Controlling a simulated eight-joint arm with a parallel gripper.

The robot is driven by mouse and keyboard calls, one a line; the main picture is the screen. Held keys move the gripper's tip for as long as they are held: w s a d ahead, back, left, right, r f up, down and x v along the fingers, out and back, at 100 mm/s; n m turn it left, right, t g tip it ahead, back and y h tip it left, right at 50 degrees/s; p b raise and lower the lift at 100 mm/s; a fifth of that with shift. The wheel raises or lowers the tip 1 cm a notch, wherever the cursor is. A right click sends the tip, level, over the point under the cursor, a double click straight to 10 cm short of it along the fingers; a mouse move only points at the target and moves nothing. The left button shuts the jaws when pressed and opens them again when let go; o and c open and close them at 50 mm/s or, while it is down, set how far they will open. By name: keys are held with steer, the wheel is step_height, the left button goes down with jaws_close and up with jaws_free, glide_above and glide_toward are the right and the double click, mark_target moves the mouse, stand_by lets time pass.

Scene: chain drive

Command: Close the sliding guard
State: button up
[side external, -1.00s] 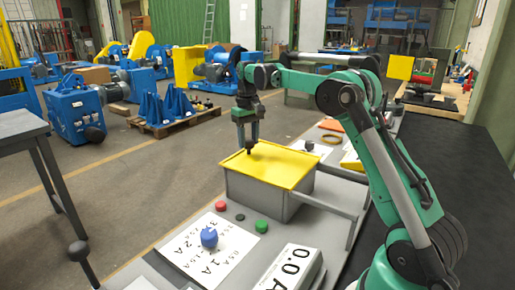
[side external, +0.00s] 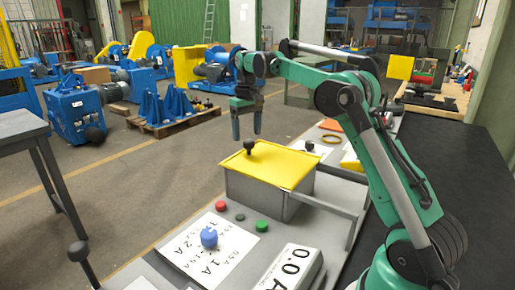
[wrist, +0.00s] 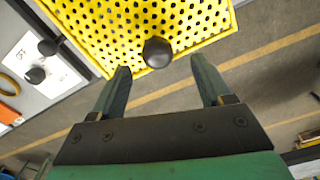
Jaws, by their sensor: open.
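The sliding guard is a yellow perforated cover (side external: 275,167) over the top of a grey box (side external: 258,197). In the side view it spans the visible box top. A black knob (side external: 249,147) stands on its far-left part. My gripper (side external: 247,136) is open and empty, just above the knob and pointing down. In the wrist view the guard (wrist: 125,25) fills the top middle. Its knob (wrist: 157,53) shows near the guard's edge, beyond and between the spread fingers (wrist: 160,80), which look clear of it.
Grey rails (side external: 325,207) run from the box to the right. In front are a red button (side external: 221,205), a green button (side external: 262,226), a blue knob (side external: 209,237) on a printed scale and a 0.0 A display (side external: 290,268). Space above the guard is free.

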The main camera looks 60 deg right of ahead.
steer(key=shift+r, duration=1.7)
steer(key=shift+a+r, duration=0.1)
steer(key=shift+a, duration=0.1)
steer(key=s+a+r+n+t, duration=0.2)
steer(key=s+a+t, duration=0.25)
steer(key=a, duration=0.65)
steer(key=s+a+f+n+t, duration=0.1)
steer(key=s+a+f+t, duration=0.1)
steer(key=s+a+f, duration=0.6)
steer(key=shift+s+f+n+t, duration=0.15)
steer(key=shift+s+n+t, duration=0.2)
steer(key=shift+s, duration=0.55)
